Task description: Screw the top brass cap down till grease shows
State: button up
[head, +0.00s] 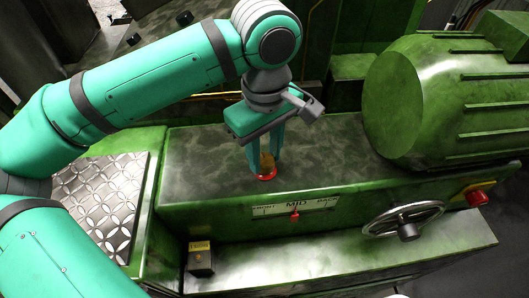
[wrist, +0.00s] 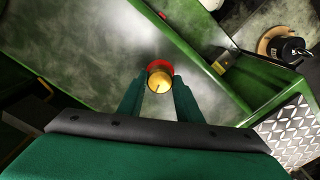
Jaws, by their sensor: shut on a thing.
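The brass cap (head: 267,161) stands upright on the flat top of the green machine, with a red ring (head: 266,177) around its foot. My gripper (head: 265,160) reaches down from above and its two teal fingers are shut on the cap's sides. In the wrist view the brass cap (wrist: 159,79) sits between the fingertips (wrist: 160,84), and the red ring (wrist: 158,65) shows along its far side. A thin pale mark shows on the cap's top. I cannot make out any grease around the cap.
A large ribbed green motor (head: 410,100) stands at the right, above a handwheel (head: 403,219) and a red button (head: 476,197). The top surface around the cap is clear.

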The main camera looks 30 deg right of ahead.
aim_at(266, 159)
dwell(0.3)
jog(key=o, duration=1)
jog(key=shift+w, duration=0.1)
jog(key=shift+o, duration=0.2)
jog(key=shift+w+r, duration=0.1)
jog(key=shift+r, duration=0.3)
notch_tip(266, 159, up, 10)
